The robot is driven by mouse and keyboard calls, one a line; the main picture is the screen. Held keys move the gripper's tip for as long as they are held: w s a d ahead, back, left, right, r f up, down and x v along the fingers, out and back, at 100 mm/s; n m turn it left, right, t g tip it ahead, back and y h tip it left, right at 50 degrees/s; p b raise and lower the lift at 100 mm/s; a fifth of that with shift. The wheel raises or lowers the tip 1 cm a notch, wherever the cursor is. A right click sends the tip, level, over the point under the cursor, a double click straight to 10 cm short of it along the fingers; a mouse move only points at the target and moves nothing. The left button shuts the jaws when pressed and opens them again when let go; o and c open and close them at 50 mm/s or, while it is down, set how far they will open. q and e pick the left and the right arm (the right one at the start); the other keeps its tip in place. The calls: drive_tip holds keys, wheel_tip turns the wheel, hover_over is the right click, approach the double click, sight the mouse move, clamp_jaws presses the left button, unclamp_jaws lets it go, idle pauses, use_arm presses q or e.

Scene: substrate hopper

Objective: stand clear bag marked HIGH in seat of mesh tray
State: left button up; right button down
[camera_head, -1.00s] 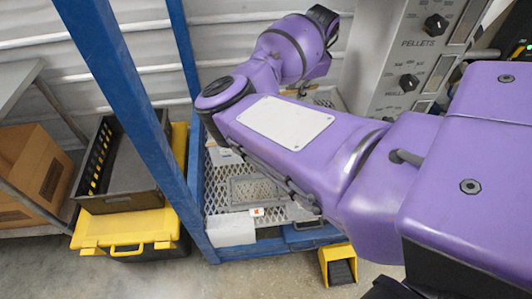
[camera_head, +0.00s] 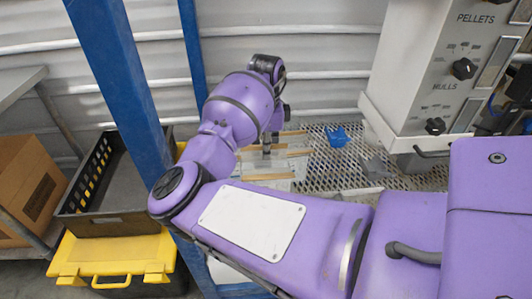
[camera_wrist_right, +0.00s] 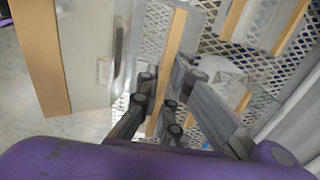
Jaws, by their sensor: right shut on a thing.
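The mesh tray (camera_head: 345,180) is a grey expanded-metal surface inside the blue frame. Clear bags with tan top strips are on its left part; one strip (camera_head: 290,133) shows behind my gripper. My right gripper (camera_head: 267,147) points down among them, small and partly hidden by my arm. In the right wrist view, its fingers (camera_wrist_right: 160,100) are shut on a clear bag with a tan strip (camera_wrist_right: 172,50), above the mesh. I cannot read HIGH on any bag, nor tell which one is held. The seat is not clearly visible. My left gripper is out of view.
A blue object (camera_head: 338,137) and a grey bracket-like piece (camera_head: 375,168) are on the mesh, right of the gripper. A control box (camera_head: 440,75) labelled PELLETS stands at the right. A blue post (camera_head: 122,95) and a black crate (camera_head: 105,224) on a yellow case are at left.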

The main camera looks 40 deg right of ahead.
drive_tip(key=shift+f+b, duration=2.3)
drive_tip(key=shift+b, duration=0.05)
wheel_tip(320, 180, down, 5)
drive_tip(key=shift+r+b, duration=0.15)
drive_tip(key=shift+b, duration=0.4)
drive_tip(key=shift+s+p, duration=0.1)
drive_tip(key=shift+p, duration=0.55)
